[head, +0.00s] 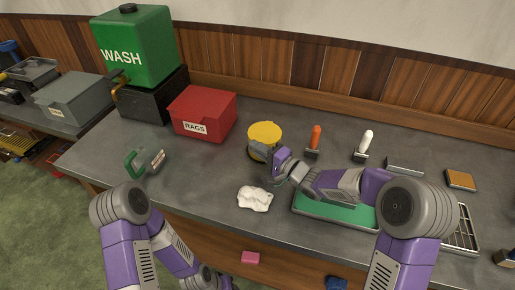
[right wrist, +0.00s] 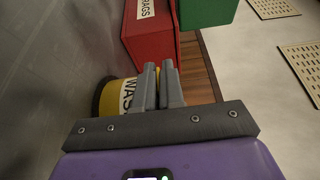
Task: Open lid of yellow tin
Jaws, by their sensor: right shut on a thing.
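The yellow tin (head: 265,131) stands on the grey workbench, with its round yellow top facing up. In the right wrist view the tin (right wrist: 122,92) shows its side with a white label, partly hidden behind my fingers. My right gripper (head: 259,152) is at the near side of the tin, at its upper rim. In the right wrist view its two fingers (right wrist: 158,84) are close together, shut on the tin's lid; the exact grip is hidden. The lid appears to sit on the tin. My left arm shows at lower left, but its gripper is out of view.
A red RAGS box (head: 204,113) and green WASH tank (head: 138,48) stand left of the tin. A white cloth (head: 255,198) lies in front. Orange-handled (head: 315,139) and white-handled (head: 364,145) tools stand to the right. A green-floored tray (head: 318,209) lies under my right arm.

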